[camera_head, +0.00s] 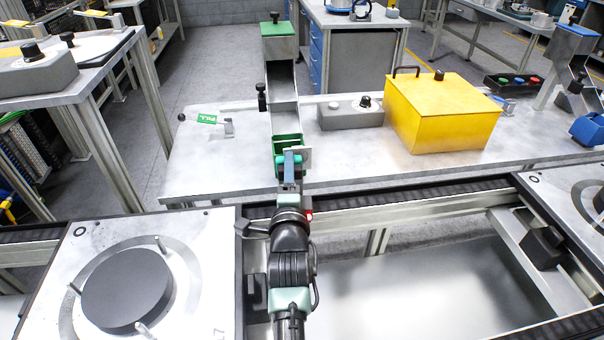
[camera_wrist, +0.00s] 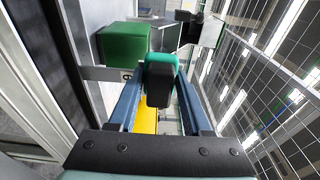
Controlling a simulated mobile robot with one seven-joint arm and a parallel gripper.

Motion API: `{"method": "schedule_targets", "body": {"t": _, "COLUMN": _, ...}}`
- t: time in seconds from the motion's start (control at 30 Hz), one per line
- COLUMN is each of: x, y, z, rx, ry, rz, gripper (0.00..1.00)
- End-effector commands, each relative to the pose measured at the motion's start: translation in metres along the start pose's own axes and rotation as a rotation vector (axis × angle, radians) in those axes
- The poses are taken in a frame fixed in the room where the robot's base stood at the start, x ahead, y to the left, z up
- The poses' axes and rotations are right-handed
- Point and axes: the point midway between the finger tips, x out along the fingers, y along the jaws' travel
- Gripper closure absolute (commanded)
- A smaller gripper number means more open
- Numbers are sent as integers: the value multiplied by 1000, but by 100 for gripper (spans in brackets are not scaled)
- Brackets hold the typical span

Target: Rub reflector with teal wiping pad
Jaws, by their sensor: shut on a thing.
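My gripper (camera_wrist: 160,84) has its two blue fingers shut on the wiping pad (camera_wrist: 160,66), a block with a teal layer and a black part. In the head view my gripper (camera_head: 290,170) is at the foot of the tall metal chute, over the near edge of the grey table. A little teal of the pad (camera_head: 279,160) shows around the fingers there. I cannot clearly pick out the reflector. A small grey plate (camera_head: 304,157) shows right beside the gripper, and I cannot tell whether it is the reflector or whether the pad touches it.
The metal chute (camera_head: 283,85) has a green top and a green bin (camera_head: 287,142). A grey control box (camera_head: 350,113) and a yellow box (camera_head: 442,113) stand to its right. A white-green tube (camera_head: 207,119) lies left. A conveyor with a pallet (camera_head: 205,235) runs in front.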

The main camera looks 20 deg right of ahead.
Motion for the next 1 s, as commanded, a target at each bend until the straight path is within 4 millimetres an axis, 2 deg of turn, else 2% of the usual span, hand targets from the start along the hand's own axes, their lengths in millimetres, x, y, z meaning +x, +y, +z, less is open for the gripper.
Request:
{"method": "schedule_targets", "body": {"t": 0.13, "x": 0, "y": 1, "z": 9, "rx": 1, "ry": -1, "rz": -1, "gripper": 95}}
{"method": "schedule_targets", "body": {"t": 0.37, "x": 3, "y": 0, "z": 8, "rx": 1, "ry": 1, "rz": 0, "gripper": 95}}
{"method": "schedule_targets", "body": {"t": 0.67, "x": 8, "y": -1, "z": -18, "rx": 2, "ry": 5, "rz": 0, "gripper": 95}}
{"method": "schedule_targets", "body": {"t": 0.7, "x": 9, "y": -1, "z": -21, "rx": 0, "ry": 5, "rz": 0, "gripper": 100}}
{"method": "schedule_targets", "body": {"t": 1.0, "x": 10, "y": 0, "z": -32, "rx": 1, "ry": 5, "rz": -2, "gripper": 100}}
